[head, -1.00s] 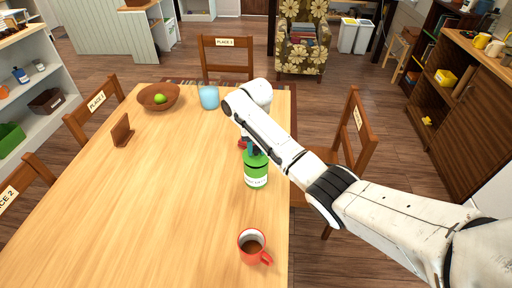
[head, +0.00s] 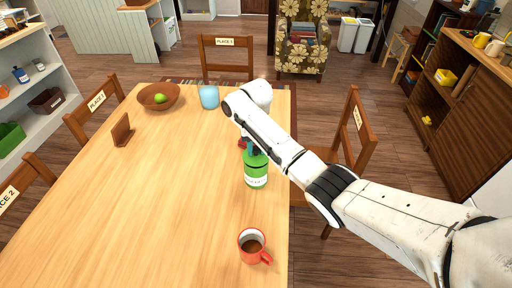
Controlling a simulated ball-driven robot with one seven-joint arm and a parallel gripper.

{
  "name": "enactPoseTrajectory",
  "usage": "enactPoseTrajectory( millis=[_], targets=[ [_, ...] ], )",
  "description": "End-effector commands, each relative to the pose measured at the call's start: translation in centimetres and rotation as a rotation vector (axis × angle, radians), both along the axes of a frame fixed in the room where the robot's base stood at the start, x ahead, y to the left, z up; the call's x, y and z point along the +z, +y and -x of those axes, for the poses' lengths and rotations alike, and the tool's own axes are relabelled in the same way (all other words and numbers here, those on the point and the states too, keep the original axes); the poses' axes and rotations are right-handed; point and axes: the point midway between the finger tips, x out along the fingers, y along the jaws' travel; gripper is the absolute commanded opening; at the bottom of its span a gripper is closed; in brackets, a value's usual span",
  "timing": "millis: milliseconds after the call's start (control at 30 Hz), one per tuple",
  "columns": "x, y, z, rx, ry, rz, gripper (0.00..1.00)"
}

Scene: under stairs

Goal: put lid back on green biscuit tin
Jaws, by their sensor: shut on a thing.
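The green biscuit tin (head: 256,173) stands upright on the wooden table near its right edge, with a white label on its front. My gripper (head: 254,150) is right at the top of the tin, pointing down, and is partly hidden by my arm. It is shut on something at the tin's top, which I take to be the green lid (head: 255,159). The lid appears to be on or just touching the tin; I cannot tell whether it is fully seated.
A red mug (head: 252,245) with dark drink stands at the front. A blue cup (head: 209,97), a brown bowl (head: 158,97) with a green fruit and a wooden stand (head: 122,131) sit farther back. Chairs surround the table (head: 170,200). Its middle is clear.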

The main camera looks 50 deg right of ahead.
Motion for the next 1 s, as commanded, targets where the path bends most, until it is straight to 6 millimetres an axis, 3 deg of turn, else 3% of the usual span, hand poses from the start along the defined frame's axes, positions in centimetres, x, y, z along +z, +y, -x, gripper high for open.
enactPoseTrajectory(
  millis=[1000],
  targets=[
    [-1.5, 0.0, 0.0, 0.0, 0.0, 0.0, 0.0]
  ],
)
